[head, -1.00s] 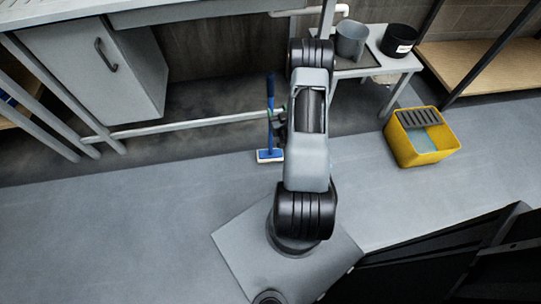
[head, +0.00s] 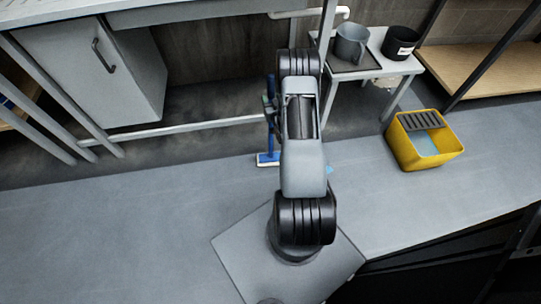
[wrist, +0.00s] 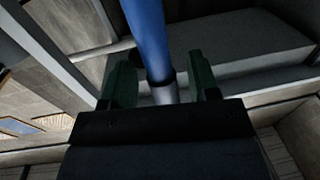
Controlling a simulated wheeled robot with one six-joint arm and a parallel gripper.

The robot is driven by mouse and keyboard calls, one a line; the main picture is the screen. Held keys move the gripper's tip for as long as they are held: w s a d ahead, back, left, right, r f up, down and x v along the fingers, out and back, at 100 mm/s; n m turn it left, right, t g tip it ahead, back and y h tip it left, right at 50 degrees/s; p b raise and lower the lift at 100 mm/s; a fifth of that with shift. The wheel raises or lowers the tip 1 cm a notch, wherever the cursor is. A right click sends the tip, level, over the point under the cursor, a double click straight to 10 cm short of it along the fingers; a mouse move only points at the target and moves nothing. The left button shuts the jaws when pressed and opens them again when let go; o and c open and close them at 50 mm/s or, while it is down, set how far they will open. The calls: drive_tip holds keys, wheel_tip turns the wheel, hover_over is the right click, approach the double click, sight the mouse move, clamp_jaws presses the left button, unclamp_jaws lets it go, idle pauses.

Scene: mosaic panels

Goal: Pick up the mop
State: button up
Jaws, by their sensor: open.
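The mop (head: 270,95) stands near upright, with a blue handle and a flat blue-and-white head on the floor at the left of my arm in the head view. Part of it is hidden by my arm and gripper. In the wrist view the blue handle (wrist: 149,35) runs down between the two green fingers of my gripper (wrist: 163,84), with a dark collar and a pale section below. The fingers are open, one on each side of the handle. Whether either touches it cannot be told.
A white side table (head: 396,72) with a grey jug (head: 351,43) and a black pot (head: 400,41) stands to the right. A yellow bucket (head: 440,160) is on the floor. A horizontal rail (head: 190,125) runs behind the mop. The floor at left is clear.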

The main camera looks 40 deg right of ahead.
drive_tip(key=shift+x, duration=1.5)
drive_tip(key=shift+c, duration=0.5)
drive_tip(key=c, duration=0.9)
